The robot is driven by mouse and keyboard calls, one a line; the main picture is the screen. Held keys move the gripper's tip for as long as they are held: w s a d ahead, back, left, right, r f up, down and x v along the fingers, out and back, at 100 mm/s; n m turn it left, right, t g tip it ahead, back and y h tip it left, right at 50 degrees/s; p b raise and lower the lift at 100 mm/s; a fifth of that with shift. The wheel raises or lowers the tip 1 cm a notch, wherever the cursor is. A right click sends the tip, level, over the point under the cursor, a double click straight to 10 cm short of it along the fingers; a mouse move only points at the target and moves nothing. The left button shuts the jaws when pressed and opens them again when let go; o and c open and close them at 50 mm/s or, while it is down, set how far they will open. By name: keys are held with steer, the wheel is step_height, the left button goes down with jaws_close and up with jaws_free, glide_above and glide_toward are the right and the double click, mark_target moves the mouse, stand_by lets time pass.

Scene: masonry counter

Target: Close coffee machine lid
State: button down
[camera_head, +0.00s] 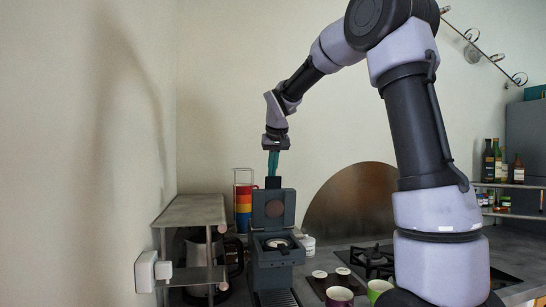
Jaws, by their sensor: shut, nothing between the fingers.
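The coffee machine (275,272) is dark grey and stands on the counter at the centre of the head view. Its lid (274,209) is raised upright at the back, with a round brownish disc on its inner face. A round light-coloured opening shows in the top below the lid. My gripper (272,172) points down just above the lid's top edge, with its teal fingers shut and empty. A small dark piece shows between the fingertips and the lid; I cannot tell whether they touch.
A rack of coloured cups (243,208) stands behind left. Cups (339,297) stand at front right, near a gas hob (372,258). A round brown panel (350,205) leans behind.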

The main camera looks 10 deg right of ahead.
mark_target(275, 181)
steer(key=shift+s, duration=1.9)
steer(key=shift+s, duration=0.1)
